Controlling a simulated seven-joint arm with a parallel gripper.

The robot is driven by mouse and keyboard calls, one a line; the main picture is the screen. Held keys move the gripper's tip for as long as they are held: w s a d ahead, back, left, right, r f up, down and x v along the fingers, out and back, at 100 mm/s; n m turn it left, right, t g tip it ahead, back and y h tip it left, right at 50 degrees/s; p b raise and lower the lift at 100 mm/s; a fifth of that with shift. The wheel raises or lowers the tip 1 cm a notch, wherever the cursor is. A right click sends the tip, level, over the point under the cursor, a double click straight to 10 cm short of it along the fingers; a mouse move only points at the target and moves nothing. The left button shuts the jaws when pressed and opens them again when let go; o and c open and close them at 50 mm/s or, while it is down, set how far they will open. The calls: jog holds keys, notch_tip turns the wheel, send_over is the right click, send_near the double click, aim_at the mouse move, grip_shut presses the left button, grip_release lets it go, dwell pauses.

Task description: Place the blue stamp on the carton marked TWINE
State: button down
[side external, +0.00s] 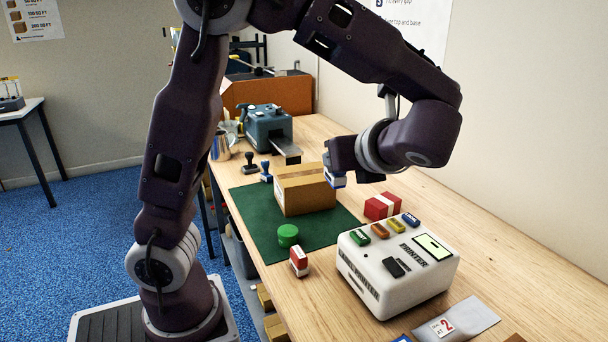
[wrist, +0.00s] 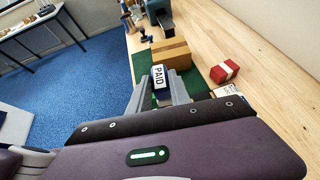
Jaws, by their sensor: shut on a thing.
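My gripper (side external: 337,172) is shut on a small blue and white stamp (side external: 338,182). In the wrist view the stamp's white face (wrist: 158,76) reads PAID between the fingers (wrist: 160,86). A brown taped carton (side external: 304,192) stands on the green mat (side external: 250,200); it also shows in the wrist view (wrist: 172,51). I cannot read a TWINE mark on it. In the side view the held stamp overlaps the carton's right end; I cannot tell whether they touch. A blue-handled stamp (side external: 266,172) stands at the mat's far left edge.
A black-handled stamp (side external: 250,162) stands beside the blue-handled one. A blue-grey machine (side external: 268,128) stands behind.

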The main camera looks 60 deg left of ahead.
jog(key=w+a+n+g, duration=0.1)
jog(key=w+a, duration=0.7)
jog(key=a, duration=0.6)
send_over(307, 176)
jog(key=shift+n+g, duration=0.3)
notch_tip(307, 176, down, 14)
jog(key=shift+d+f, duration=0.1)
jog(key=shift+f, duration=0.15)
jog(key=c, duration=1.2)
grip_release()
